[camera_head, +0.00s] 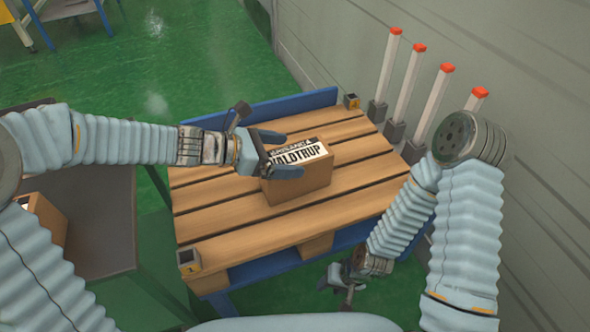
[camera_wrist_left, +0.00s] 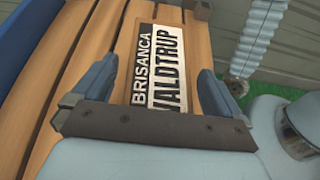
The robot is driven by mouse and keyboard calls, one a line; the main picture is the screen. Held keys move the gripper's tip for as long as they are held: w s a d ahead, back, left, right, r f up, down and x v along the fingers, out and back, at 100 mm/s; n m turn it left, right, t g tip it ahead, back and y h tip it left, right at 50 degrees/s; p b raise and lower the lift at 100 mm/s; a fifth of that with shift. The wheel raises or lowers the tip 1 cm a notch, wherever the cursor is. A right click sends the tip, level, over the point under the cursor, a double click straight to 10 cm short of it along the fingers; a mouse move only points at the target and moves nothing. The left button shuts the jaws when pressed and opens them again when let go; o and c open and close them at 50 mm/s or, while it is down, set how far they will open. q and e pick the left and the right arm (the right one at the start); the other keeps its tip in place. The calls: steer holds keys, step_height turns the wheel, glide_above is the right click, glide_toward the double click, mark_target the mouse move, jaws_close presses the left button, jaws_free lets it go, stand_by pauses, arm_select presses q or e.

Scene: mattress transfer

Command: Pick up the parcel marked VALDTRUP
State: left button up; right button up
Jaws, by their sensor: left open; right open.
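The parcel marked VALDTRUP (camera_head: 304,180) is a brown cardboard box with a black and white label on top. It sits on the wooden slatted pallet (camera_head: 220,213) near its middle. My left gripper (camera_head: 277,155) is open at the parcel's left end, with its fingers close to the box. In the left wrist view the parcel's label (camera_wrist_left: 162,70) reads BRISANCA VALDTRUP and lies between the two open fingers (camera_wrist_left: 157,90). I cannot tell whether the fingers touch the box. My right gripper (camera_head: 343,284) is open and empty, low beside the pallet's front right edge.
Several white posts with red tops (camera_head: 399,95) stand behind the pallet on the right, along a grey wall (camera_head: 345,50). A dark table (camera_head: 105,225) at left holds another brown box (camera_head: 42,220). Small numbered blocks (camera_head: 189,260) mark pallet corners.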

arm_select(q)
steer(key=shift+x, duration=0.85)
steer(key=c, duration=1.8)
